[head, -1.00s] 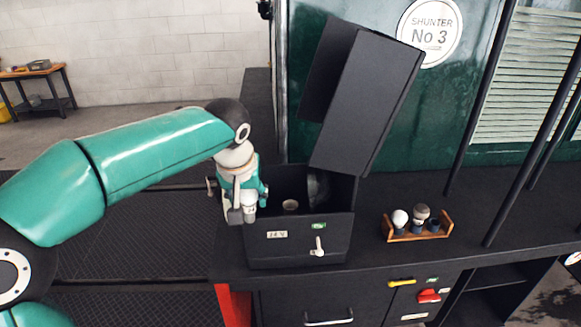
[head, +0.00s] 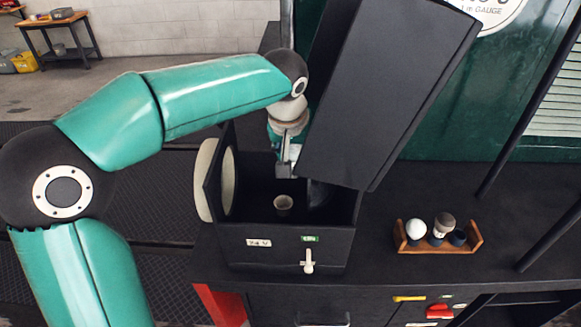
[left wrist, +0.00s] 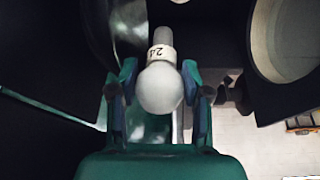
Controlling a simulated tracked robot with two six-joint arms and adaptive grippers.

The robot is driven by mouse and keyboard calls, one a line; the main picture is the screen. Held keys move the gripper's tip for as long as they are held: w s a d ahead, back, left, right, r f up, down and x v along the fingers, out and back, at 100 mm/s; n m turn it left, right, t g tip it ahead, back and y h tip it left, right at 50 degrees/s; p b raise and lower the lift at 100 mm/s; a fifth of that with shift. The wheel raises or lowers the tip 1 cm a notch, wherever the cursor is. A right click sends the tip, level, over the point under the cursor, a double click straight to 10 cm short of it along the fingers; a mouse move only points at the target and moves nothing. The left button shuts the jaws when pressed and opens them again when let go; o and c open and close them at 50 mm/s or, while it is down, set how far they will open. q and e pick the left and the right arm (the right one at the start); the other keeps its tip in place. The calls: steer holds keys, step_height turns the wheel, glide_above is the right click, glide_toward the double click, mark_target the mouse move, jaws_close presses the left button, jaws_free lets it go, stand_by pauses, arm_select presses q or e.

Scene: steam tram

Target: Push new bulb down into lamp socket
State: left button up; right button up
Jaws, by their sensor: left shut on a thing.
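The lamp housing (head: 285,246) is a dark open box with a "24 V" label. Its pale round socket (head: 284,204) stands inside on the floor. My left gripper (head: 285,168) is above the back of the box, up and behind the socket in the picture, partly hidden by the raised lid. In the left wrist view, my left gripper (left wrist: 160,88) is shut on the new bulb (left wrist: 160,90), a white globe with a grey cap marked "24". The cap points away from the palm. The bulb looks apart from the socket, and I cannot make it out in the head view. My right gripper is out of view.
The raised dark lid (head: 385,95) leans close on the right of my gripper. A round lens (head: 228,180) is in the box's left wall. A wooden rack (head: 438,249) with a white bulb (head: 416,229) and a grey-topped bulb (head: 444,224) stands right on the dark bench.

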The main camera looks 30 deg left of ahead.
arm_select(q)
step_height(320, 180, down, 3)
steer(key=s+a+b, duration=0.1)
steer(key=s, duration=0.1)
steer(key=b, duration=0.3)
glide_above(286, 201)
steer(key=s, duration=0.2)
steer(key=shift+f, duration=1.95)
steer(key=shift+w+d, duration=0.15)
steer(key=shift+d, duration=0.05)
steer(key=shift+d, duration=0.2)
steer(key=shift+s+f, duration=0.1)
steer(key=shift+s, duration=0.1)
steer(key=shift+f+b, duration=1.95)
steer(key=shift+b, duration=0.05)
steer(key=o, duration=1.7)
steer(key=shift+c, duration=0.2)
